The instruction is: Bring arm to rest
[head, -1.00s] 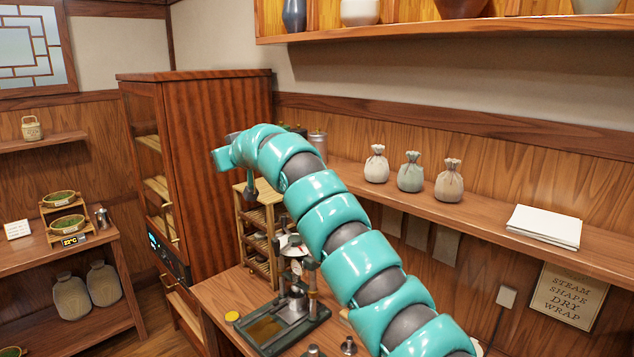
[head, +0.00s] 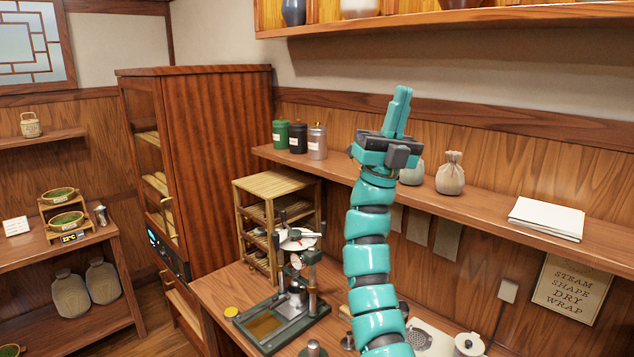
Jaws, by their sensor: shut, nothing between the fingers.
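My gripper (head: 402,92) is at the upper middle of the head view, pointing up, with its two teal fingers together and nothing between them. My teal segmented arm (head: 367,255) rises almost upright from the bottom of the picture. The gripper stands in front of the wall shelf and hides part of it and some of the cloth bags. No contact between my arm and anything else can be seen.
A press (head: 295,285) and a bamboo rack (head: 243,219) stand on the bench left of my arm. Canisters (head: 298,138), a tied bag (head: 450,174) and paper sheets (head: 546,218) are on the wall shelf (head: 490,202). A tall wooden cabinet (head: 222,160) stands at left.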

